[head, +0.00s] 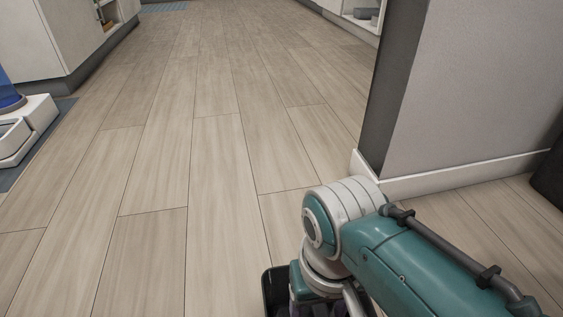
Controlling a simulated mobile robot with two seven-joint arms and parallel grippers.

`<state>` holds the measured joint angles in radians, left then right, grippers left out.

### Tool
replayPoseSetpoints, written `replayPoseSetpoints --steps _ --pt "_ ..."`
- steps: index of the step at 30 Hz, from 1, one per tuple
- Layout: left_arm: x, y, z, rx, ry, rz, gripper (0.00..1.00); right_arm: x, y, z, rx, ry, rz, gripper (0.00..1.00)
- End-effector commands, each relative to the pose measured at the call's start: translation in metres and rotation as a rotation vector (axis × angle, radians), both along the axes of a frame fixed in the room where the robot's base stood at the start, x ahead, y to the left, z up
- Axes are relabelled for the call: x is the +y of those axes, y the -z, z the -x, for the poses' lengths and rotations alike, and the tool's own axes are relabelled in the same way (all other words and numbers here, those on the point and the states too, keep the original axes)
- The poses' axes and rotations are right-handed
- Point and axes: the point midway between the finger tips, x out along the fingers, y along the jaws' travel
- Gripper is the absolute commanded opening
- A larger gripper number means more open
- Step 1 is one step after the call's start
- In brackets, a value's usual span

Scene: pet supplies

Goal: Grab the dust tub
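No dust tub can be made out with certainty. A dark, black-rimmed open container (268,292) shows at the bottom edge, partly hidden behind my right arm and cut off by the frame. I cannot tell whether it is the dust tub or whether my arm touches it. My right arm, teal and white, comes in from the lower right and bends downward at the bottom middle. Its fingertips are not visible. My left arm and gripper are not in view.
A grey wall end (470,90) with a white baseboard stands close at the right. A white pet feeder or fountain with a blue tank (8,92) sits on a dark mat (62,112) at the left. A white cabinet (52,40) is behind it. The wood floor (210,150) ahead is clear.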

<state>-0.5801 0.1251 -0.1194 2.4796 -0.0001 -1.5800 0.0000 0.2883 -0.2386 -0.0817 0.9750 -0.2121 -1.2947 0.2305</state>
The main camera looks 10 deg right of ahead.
Motion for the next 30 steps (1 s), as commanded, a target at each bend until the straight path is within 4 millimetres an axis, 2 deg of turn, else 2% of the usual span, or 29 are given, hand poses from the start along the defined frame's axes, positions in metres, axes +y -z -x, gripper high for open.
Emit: replayPoseSetpoints --steps 6,23,30 --pt "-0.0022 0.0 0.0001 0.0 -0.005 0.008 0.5 -0.0001 0.0 -0.0001 0.0 0.0 0.0 0.65" --pt "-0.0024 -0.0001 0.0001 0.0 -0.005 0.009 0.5 -0.0001 0.0001 -0.0001 0.0 0.0 0.0 0.02" --pt "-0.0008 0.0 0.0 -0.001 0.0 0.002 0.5 -0.0001 0.0001 0.0 0.0 0.0 0.0 0.0"
